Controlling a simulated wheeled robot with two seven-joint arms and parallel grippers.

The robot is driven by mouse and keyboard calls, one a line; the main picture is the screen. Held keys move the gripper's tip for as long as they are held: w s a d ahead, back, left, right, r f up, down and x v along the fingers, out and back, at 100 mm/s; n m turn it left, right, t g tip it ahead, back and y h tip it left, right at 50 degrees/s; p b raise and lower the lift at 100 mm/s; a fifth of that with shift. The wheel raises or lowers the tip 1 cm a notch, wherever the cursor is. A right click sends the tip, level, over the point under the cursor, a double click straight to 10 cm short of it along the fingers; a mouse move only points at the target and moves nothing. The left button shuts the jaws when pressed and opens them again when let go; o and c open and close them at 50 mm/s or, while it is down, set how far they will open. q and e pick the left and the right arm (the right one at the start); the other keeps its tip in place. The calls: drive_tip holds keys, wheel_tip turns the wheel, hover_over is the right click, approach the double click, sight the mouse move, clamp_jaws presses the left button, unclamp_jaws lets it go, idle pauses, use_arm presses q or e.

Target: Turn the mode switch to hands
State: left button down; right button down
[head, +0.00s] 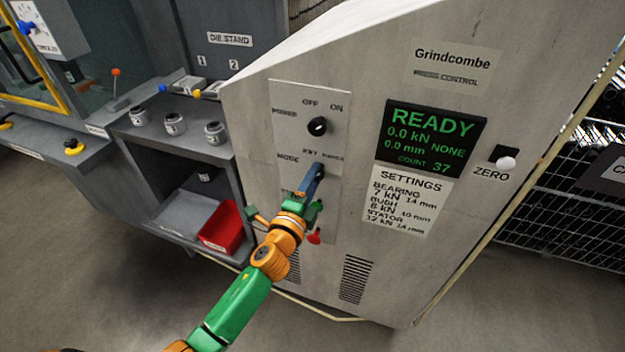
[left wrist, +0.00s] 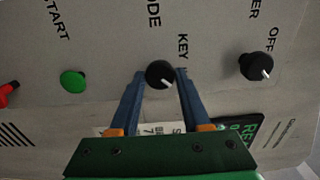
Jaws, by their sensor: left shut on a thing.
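The mode switch (left wrist: 160,74) is a round black knob with a white pointer mark, on the press's control panel (head: 290,97). In the left wrist view its pointer slants down and right, away from the KEY label and toward the HANDS side. My left gripper (head: 318,170) covers the knob in the head view. In the left wrist view its blue fingers (left wrist: 159,80) stand on both sides of the knob, shut on it. The HANDS label (head: 333,156) is small in the head view and hidden in the wrist view. My right gripper is not in view.
The power knob (head: 317,126) sits above the mode switch. A green start button (left wrist: 73,81) and a red control (head: 314,237) are lower on the panel. The display (head: 430,138) reads READY. A red bin (head: 222,228) stands on a shelf at the left.

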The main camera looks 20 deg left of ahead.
use_arm(q)
drive_tip(key=shift+c, duration=1.8)
unclamp_jaws()
drive_tip(key=s, duration=0.7)
drive_tip(key=shift+a, duration=0.1)
drive_tip(key=shift+f, duration=0.1)
